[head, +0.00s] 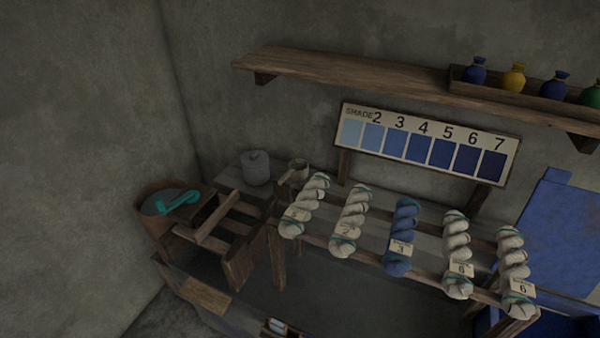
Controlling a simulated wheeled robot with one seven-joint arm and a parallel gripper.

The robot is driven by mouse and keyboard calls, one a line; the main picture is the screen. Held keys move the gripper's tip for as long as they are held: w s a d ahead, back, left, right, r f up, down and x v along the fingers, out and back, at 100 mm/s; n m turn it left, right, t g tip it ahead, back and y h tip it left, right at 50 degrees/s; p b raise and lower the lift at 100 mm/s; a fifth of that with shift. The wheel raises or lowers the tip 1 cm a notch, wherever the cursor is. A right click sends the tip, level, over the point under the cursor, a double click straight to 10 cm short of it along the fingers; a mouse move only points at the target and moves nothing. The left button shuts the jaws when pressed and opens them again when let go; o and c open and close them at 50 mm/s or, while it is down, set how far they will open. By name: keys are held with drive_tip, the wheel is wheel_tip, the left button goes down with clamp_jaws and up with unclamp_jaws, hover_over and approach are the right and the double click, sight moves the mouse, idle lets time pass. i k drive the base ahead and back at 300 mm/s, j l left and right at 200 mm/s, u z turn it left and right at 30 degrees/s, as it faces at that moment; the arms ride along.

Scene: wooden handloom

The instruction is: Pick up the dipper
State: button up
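A small cream cup with a long handle (297,170), which looks like the dipper, stands on a grey surface at the back, near the wall. Its handle points to the lower left. A grey lidded pot (256,169) stands to its left. A teal, bent, long-handled thing (177,202) lies across a round wooden tub (148,221) at the left; I cannot tell what it is. My gripper does not show in the head view.
A wooden rack (375,258) with several hanging yarn skeins, one blue (402,237), stands in front of the cup's right side. A slatted wooden frame (233,222) stands between tub and rack. A shade board (420,143) and a shelf (350,78) are behind.

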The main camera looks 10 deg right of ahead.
sight(298, 168)
drive_tip(key=i+j+z, duration=0.1)
drive_tip(key=j, duration=0.25)
drive_tip(key=i+j, duration=0.15)
drive_tip(key=j, duration=0.25)
drive_tip(key=i+j+u, duration=0.4)
drive_tip(key=i+j, duration=0.15)
drive_tip(key=i, duration=0.25)
drive_tip(key=i+j+u, duration=0.2)
drive_tip(key=i, duration=0.25)
